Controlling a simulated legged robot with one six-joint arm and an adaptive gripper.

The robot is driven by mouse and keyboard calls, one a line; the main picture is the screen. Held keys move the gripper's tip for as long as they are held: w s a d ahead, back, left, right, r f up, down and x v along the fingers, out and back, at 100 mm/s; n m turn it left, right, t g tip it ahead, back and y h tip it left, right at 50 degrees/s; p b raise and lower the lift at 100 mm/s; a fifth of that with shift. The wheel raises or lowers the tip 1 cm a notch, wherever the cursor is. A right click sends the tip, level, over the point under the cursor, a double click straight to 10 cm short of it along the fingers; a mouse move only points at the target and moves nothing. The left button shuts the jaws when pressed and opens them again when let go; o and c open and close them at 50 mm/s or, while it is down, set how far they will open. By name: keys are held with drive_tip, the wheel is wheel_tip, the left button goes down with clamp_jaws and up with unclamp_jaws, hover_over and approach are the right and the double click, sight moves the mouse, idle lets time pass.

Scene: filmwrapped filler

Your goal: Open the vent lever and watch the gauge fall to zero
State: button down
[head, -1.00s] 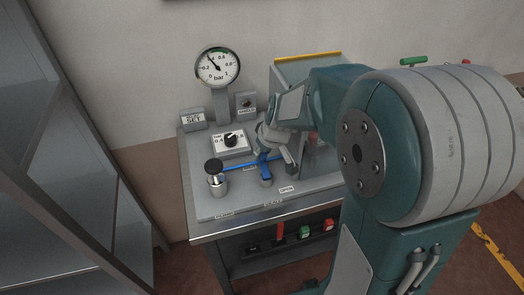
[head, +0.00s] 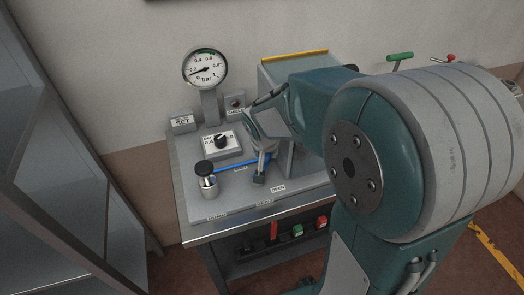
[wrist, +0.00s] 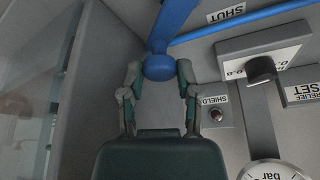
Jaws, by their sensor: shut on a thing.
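The blue vent lever (wrist: 174,28) shows at the top of the wrist view. Its rounded end sits between the two fingers of my gripper (wrist: 158,70), which is shut on it. In the head view my gripper (head: 262,150) reaches down over the bench and hides most of the lever. The OPEN label (head: 278,188) lies on the bench just right of the lever's base; a SHUT label (wrist: 226,15) shows in the wrist view. The round gauge (head: 204,69) stands at the back left, its needle at the low left, below the 0.2 mark.
A black-topped metal cylinder (head: 207,180) stands at the bench's front left, with a blue pipe (head: 232,163) running from it. The regulator knob box (head: 221,142) and the relief SET box (head: 183,122) stand behind. A grey box with a yellow edge (head: 294,56) rises behind my arm.

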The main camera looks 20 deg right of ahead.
sight(272, 179)
drive_tip(key=m, duration=0.1)
drive_tip(key=s+m, duration=0.1)
drive_tip(key=m, duration=0.1)
drive_tip(key=m+g+h, duration=0.1)
drive_tip(key=shift+s+d+f, duration=0.1)
drive_tip(key=shift+s+d, duration=0.25)
drive_tip(key=shift+s+d+m+g+h, duration=0.1)
drive_tip(key=shift+s+m+g+h, duration=0.25)
drive_tip(key=shift+m, duration=0.8)
drive_tip(key=shift+s+m+g+h, duration=0.15)
drive_tip(key=shift+s+m+g, duration=0.3)
drive_tip(key=shift+m, duration=0.7)
drive_tip(key=shift+c, duration=1.8)
unclamp_jaws()
drive_tip(key=shift+w, duration=0.1)
